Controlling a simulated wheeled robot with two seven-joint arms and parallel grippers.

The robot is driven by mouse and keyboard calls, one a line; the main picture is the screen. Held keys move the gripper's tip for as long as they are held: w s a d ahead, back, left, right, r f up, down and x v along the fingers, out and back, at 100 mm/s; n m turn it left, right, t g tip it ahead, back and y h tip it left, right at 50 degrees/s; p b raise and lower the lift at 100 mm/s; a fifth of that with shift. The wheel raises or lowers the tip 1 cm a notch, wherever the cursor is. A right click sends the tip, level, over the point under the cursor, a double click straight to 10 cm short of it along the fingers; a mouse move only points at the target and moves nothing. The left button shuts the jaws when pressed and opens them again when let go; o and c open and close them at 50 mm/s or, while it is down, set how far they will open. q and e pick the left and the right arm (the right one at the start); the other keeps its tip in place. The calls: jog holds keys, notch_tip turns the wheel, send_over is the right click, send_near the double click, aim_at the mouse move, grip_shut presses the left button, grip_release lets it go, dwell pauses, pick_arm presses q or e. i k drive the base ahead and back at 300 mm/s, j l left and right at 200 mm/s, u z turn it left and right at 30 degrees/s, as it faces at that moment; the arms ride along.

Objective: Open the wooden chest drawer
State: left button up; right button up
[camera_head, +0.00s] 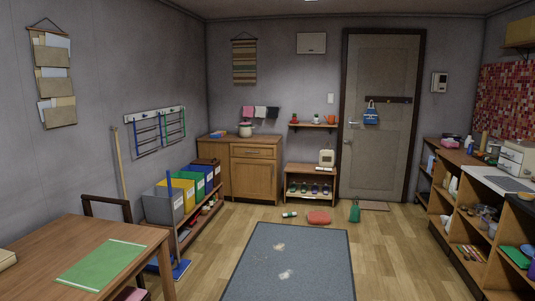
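The wooden chest (227,180) stands against the back wall, left of the middle of the head view. Its drawer (254,151) is at the upper right of its front, above a cupboard door (255,181). The drawer front looks flush with the chest, so it appears shut. A small handle seems to be on it, too small to make out clearly. A light pot (246,130) and a blue item stand on the chest top. Neither of my grippers shows in this view.
A grey rug (290,240) covers the middle floor, with pale scraps on it. A bottle (290,214), a red cushion-like item (318,217) and a green bag (354,211) lie near the low shelf. Bins (163,206) line the left; a table (150,238) stands front left.

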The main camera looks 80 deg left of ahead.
aim_at(255, 150)
jog(key=u, duration=2.9)
jog(key=i+z, duration=0.2)
jog(key=i, duration=3.95)
jog(key=i+j, duration=0.1)
jog(key=i, duration=1.55)
jog(key=i+z, duration=0.1)
jog(key=i, duration=1.5)
